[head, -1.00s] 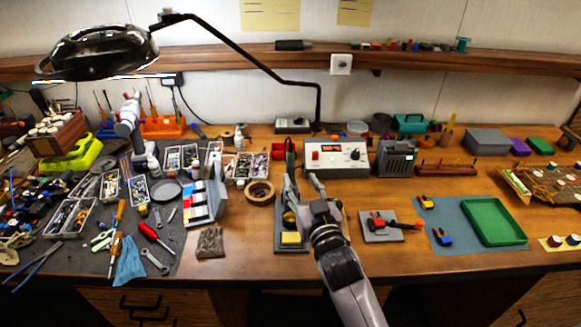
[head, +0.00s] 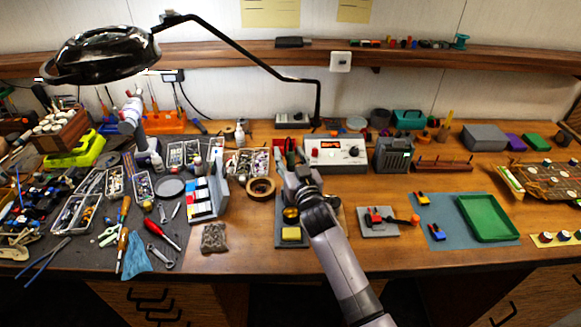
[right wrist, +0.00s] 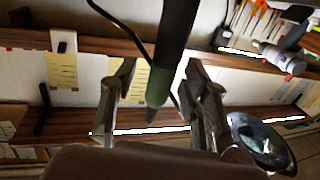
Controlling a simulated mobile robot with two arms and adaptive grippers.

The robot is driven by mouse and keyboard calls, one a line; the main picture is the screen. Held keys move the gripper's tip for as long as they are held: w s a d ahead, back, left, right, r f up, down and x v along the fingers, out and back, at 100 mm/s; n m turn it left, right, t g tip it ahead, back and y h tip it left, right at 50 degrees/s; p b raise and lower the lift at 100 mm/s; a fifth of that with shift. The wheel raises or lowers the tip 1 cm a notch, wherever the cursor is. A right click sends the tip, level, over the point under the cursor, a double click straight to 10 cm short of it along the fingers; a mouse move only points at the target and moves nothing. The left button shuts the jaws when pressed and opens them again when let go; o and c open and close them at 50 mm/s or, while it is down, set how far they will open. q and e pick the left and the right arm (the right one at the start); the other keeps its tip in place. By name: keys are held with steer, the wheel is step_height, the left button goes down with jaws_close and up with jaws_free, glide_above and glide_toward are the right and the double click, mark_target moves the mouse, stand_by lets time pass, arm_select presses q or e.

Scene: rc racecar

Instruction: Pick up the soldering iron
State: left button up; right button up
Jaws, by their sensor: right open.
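In the right wrist view the soldering iron (right wrist: 174,40) shows as a dark handle with a green section, running down between my right gripper's fingers (right wrist: 160,72). The fingers are apart on either side of it, and I see no clear contact. In the head view my right gripper (head: 286,158) is over the iron's stand (head: 290,240), left of the soldering station (head: 337,152). My gripper and wrist hide most of the iron and part of the stand there. A yellow sponge (head: 291,233) sits on the stand. My left gripper is not in view.
A tape roll (head: 261,188) and a standing colored box (head: 203,198) are left of the stand. A small block with a red part (head: 378,222) and a green tray (head: 488,217) are to the right. The lamp arm (head: 250,62) spans above. Bare bench shows at the front.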

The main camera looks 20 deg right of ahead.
steer(key=shift+c, duration=0.2)
jaws_close()
stand_by(0.3)
steer(key=shift+r, duration=0.1)
step_height(320, 180, up, 20)
steer(key=b, duration=0.3)
stand_by(0.4)
